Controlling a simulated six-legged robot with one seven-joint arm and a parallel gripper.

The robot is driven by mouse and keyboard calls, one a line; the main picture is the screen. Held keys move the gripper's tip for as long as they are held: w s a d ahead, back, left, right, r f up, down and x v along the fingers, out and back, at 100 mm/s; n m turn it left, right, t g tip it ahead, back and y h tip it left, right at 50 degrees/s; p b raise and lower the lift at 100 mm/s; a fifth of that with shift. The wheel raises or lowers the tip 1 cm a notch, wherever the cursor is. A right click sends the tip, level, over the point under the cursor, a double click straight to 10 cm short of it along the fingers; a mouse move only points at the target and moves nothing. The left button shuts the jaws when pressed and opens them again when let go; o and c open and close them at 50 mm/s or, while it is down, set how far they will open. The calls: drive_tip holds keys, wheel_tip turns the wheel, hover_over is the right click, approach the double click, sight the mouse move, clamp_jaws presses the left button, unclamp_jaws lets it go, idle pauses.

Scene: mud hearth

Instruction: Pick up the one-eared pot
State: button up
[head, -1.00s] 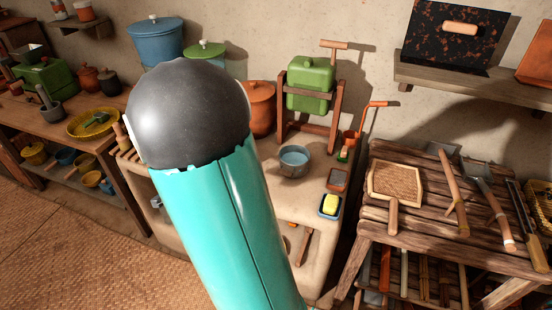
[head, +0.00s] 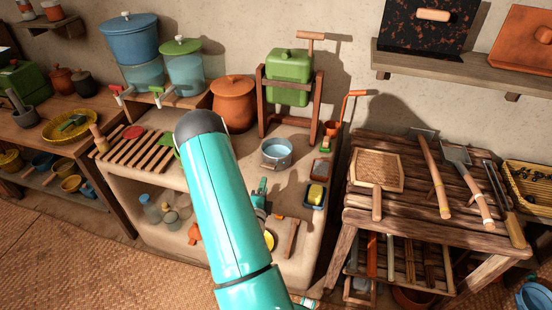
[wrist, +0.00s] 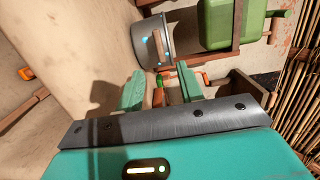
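The one-eared pot (head: 276,153) is a small grey-blue round pot standing upright on the pale clay counter (head: 290,232), below the green box. In the wrist view the pot (wrist: 148,36) shows close up, with its single ear facing my gripper. My gripper (wrist: 161,88) has its two teal fingers spread with a gap between them and nothing held. The pot lies just beyond the fingertips, seemingly apart from them. In the head view my gripper (head: 261,192) is on the near side of the pot, partly hidden by my arm.
A green box in a wooden frame (head: 289,78) stands behind the pot. A yellow sponge in a blue dish (head: 315,194) and a small tray (head: 321,169) lie to its right. An orange lidded jar (head: 233,101) stands back left. A slatted wooden table (head: 350,199) is further right.

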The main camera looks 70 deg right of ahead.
sight(269, 165)
drive_tip(key=x, duration=1.1)
drive_tip(key=shift+w+d, duration=0.1)
drive_tip(key=shift+c, duration=0.5)
clamp_jaws()
drive_tip(key=shift+r, duration=0.1)
